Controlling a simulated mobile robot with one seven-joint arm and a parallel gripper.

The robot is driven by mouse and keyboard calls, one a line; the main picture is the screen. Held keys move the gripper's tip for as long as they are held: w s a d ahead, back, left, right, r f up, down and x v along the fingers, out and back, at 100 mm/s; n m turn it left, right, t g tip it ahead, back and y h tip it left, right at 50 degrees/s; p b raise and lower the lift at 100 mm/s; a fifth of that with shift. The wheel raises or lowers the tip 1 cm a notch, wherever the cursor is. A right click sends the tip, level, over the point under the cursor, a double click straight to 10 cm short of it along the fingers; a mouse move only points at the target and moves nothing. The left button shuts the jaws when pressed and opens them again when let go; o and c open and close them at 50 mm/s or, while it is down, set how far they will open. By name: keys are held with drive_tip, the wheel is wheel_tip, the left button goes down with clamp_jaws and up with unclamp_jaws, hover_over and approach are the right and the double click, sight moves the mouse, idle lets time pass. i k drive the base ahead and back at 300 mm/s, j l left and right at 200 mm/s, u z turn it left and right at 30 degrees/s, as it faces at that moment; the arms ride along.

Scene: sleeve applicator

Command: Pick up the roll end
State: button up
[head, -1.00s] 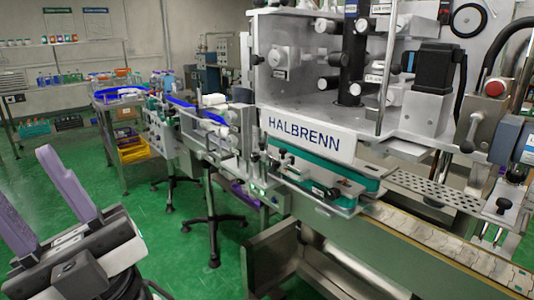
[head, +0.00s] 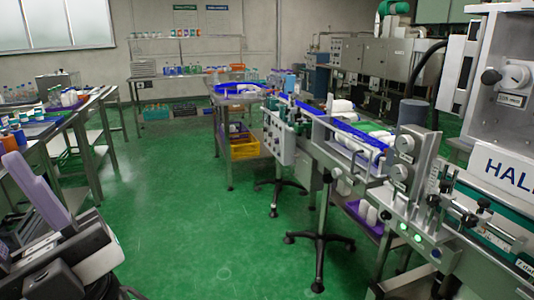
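I cannot make out the roll end in the head view now. The HALBRENN sleeve applicator (head: 505,175) is cut off at the right edge, with only its front panel, a knob and part of its name plate showing. My gripper (head: 28,190) is at the lower left, far from the applicator. One long purple finger shows, and the other is outside the frame. The fingers stood wide apart with nothing between them a second ago, and I see nothing held now.
A conveyor (head: 350,140) with blue guide rails runs from the applicator towards the back. Its footed stand (head: 320,238) is on the floor. A bench (head: 62,120) with bottles stands at left. The green floor (head: 190,215) between them is clear.

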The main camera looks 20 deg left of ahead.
sight(23, 117)
drive_tip(key=i+j+u, duration=0.3)
drive_tip(key=u, duration=0.2)
drive_tip(key=i+j+u, duration=0.15)
drive_tip(key=i+u, duration=0.8)
drive_tip(key=i, duration=0.65)
